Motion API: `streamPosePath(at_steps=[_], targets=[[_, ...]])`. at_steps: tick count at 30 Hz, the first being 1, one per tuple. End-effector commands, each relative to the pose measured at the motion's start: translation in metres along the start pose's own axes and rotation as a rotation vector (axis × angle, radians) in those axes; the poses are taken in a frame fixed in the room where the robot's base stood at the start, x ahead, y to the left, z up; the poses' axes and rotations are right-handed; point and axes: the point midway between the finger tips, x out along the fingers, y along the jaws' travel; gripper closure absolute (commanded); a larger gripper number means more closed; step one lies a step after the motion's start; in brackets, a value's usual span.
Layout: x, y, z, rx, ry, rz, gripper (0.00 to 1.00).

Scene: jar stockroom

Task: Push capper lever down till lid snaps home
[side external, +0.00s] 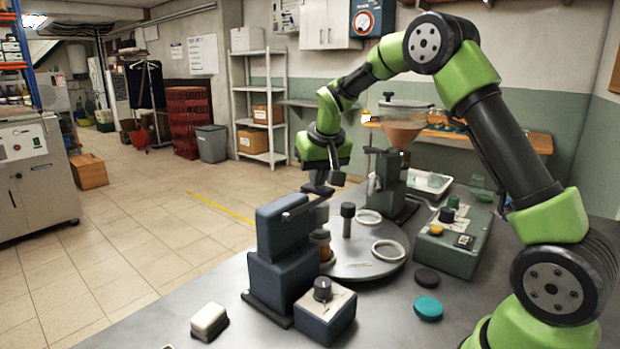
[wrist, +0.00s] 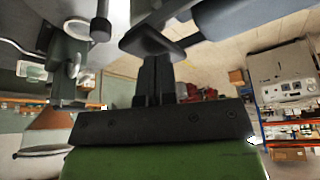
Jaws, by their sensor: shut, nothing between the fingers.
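The capper (side external: 284,252) is a dark blue machine at the front edge of the round turntable (side external: 365,268). Its lever (side external: 306,206) slopes slightly up from the head towards my gripper. In the wrist view the lever's dark flat end (wrist: 148,41) lies at the fingertips. My gripper (side external: 319,187) is shut and empty, pointing down at the lever end. It also shows in the wrist view (wrist: 157,62). Fingers and lever end overlap in both views; I cannot tell whether they touch. An amber jar (side external: 325,254) stands under the capper head, partly hidden; its lid's seating cannot be made out.
A filler with an orange hopper (side external: 402,135) stands behind the turntable. Pale rings (side external: 388,251) and a dark post (side external: 347,222) are on the turntable. A control box (side external: 455,243) is at right. A knob box (side external: 325,312), teal lid (side external: 428,307) and white block (side external: 209,320) lie in front.

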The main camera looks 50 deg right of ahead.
Motion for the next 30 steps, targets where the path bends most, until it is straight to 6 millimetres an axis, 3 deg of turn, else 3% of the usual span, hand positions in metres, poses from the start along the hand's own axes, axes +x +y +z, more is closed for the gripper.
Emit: streamPosePath(at_steps=[8,30], targets=[[0.000,0.000,0.000,0.000,-0.004,0.001,1.00],[-0.042,0.000,-0.018,0.000,-0.001,0.001,1.00]])
